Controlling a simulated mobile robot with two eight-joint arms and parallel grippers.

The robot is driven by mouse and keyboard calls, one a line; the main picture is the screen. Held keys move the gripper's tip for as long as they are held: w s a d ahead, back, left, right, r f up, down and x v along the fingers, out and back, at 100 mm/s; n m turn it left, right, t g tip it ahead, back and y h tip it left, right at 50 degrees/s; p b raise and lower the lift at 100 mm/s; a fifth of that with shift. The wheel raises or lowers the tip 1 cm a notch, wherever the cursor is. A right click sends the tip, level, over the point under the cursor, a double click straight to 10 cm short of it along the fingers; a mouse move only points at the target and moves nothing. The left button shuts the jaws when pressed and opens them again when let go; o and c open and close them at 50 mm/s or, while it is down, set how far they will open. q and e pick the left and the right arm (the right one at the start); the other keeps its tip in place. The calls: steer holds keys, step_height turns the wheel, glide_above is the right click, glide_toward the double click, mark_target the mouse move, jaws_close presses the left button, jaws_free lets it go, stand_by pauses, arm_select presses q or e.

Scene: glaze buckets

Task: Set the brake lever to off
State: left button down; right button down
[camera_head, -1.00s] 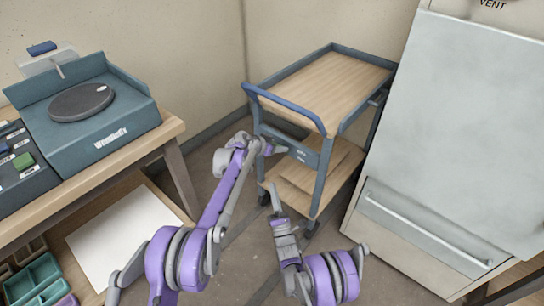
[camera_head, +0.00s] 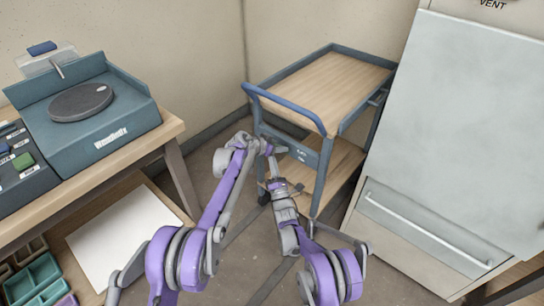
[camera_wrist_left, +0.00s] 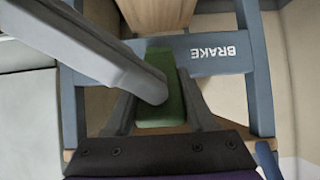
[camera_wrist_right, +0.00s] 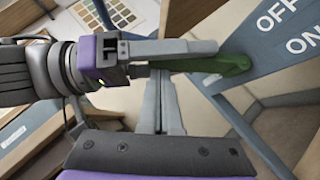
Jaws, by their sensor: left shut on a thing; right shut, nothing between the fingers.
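The green brake lever (camera_wrist_left: 160,92) sticks out from the blue-grey cart plate (camera_wrist_left: 205,55) marked BRAKE. My left gripper (camera_head: 268,150) is at the cart's near end, its fingers shut on the lever. In the right wrist view the lever (camera_wrist_right: 215,66) lies along the left gripper's grey finger, beside the OFF and ON labels (camera_wrist_right: 288,25). My right gripper (camera_wrist_right: 160,82) is shut and empty. Its tips are close to the left gripper's fingers; I cannot tell whether they touch. In the head view the lever is mostly hidden by the grippers.
The cart (camera_head: 330,85) with its blue handle (camera_head: 285,108) stands in the corner. A large grey cabinet (camera_head: 455,130) is close on its right. A wooden bench (camera_head: 150,145) with a teal scale (camera_head: 90,125) stands at left. Floor between bench and cart is open.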

steer(key=shift+w+d+r, duration=0.1)
steer(key=shift+r, duration=0.05)
arm_select(q)
steer(key=shift+f, duration=0.1)
arm_select(e)
steer(key=shift+w+d+r+m+h, duration=0.35)
steer(key=shift+w+r+m+h, duration=0.1)
steer(key=shift+r+m+h, duration=0.1)
arm_select(q)
steer(key=shift+c, duration=1.2)
jaws_free()
arm_select(e)
steer(key=shift+s+a, duration=0.1)
